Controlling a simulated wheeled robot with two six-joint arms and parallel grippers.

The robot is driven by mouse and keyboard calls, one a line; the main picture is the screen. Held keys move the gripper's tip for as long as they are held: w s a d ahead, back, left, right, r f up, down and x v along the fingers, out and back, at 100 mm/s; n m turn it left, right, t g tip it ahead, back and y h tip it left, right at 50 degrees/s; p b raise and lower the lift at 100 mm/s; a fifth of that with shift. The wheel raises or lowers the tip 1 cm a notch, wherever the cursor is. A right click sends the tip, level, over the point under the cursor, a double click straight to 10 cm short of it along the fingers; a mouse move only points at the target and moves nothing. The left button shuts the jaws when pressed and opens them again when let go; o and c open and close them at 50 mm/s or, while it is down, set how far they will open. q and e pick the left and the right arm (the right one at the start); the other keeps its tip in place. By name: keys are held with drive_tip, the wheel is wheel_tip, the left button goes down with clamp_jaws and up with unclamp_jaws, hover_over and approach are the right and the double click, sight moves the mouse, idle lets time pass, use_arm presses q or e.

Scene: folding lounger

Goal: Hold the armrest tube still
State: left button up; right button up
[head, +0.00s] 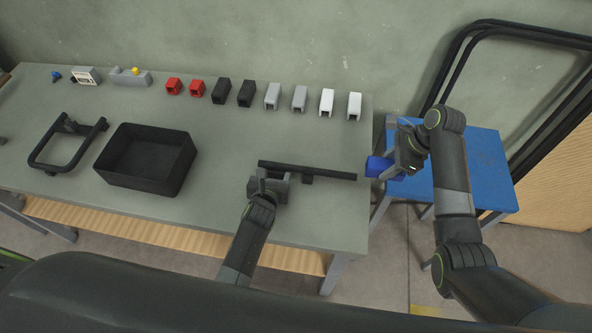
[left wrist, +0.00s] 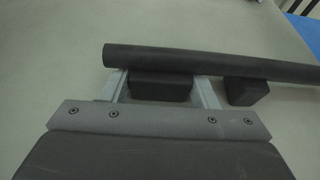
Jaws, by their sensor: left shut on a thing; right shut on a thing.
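The black armrest tube (head: 325,173) lies roughly crosswise near the right front of the table. My left gripper (head: 264,178) is at its left end. In the left wrist view, the fingers of the left gripper (left wrist: 163,88) stand on both sides of a dark block under the tube (left wrist: 220,63); a second block (left wrist: 247,92) sits further right, outside the fingers. My right gripper (head: 388,170) is shut on a blue piece (head: 376,166) just beyond the table's right edge. The blue piece is apart from the tube's right end, roughly in line with it.
A black bin (head: 147,160) stands left of my left gripper, with a black looped frame (head: 68,145) further left. A row of red, black, grey and white blocks (head: 262,95) lines the table's back. A blue stool (head: 475,170) stands right of the table, near leaning black tubing (head: 530,30).

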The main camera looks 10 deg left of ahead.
use_arm(q)
drive_tip(key=shift+s+f, duration=0.1)
drive_tip(key=shift+f, duration=0.05)
drive_tip(key=o, duration=1.2)
use_arm(e)
drive_tip(key=shift+w, duration=0.1)
